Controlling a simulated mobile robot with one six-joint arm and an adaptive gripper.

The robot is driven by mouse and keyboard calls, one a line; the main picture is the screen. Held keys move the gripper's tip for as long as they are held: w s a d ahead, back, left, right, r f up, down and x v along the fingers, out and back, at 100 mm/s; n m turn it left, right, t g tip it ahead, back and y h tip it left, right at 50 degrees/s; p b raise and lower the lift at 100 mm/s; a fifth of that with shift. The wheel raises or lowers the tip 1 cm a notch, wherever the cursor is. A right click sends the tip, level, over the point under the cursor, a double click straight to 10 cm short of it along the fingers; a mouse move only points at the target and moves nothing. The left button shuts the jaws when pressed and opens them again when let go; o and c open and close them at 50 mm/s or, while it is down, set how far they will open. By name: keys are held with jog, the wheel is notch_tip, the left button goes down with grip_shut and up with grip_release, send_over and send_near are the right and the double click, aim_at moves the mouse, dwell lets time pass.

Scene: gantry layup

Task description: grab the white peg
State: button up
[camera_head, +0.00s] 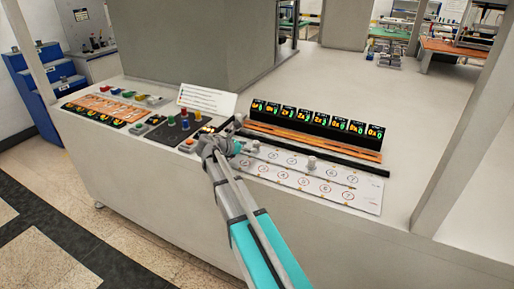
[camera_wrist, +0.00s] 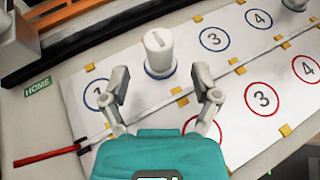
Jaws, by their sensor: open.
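A white peg (camera_wrist: 160,52) with a mark on its flat top stands upright on a ringed spot of the white numbered board (camera_wrist: 215,75) in the wrist view. My gripper (camera_wrist: 160,76) is open and empty. Its two grey fingers are spread to either side in the picture, with the peg just beyond the gap between the tips.
A black bar and an orange strip (camera_head: 310,140) run behind the board, with a row of lit displays (camera_head: 315,118) beyond. A green HOME label (camera_wrist: 38,86) is beside the board. Pale counter is clear at the right.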

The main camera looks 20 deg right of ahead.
aim_at(256, 146)
jog(key=shift+b+x, duration=0.6)
jog(key=shift+x, duration=1.55)
jog(key=shift+r, duration=0.1)
jog(key=shift+c, duration=0.2)
grip_shut()
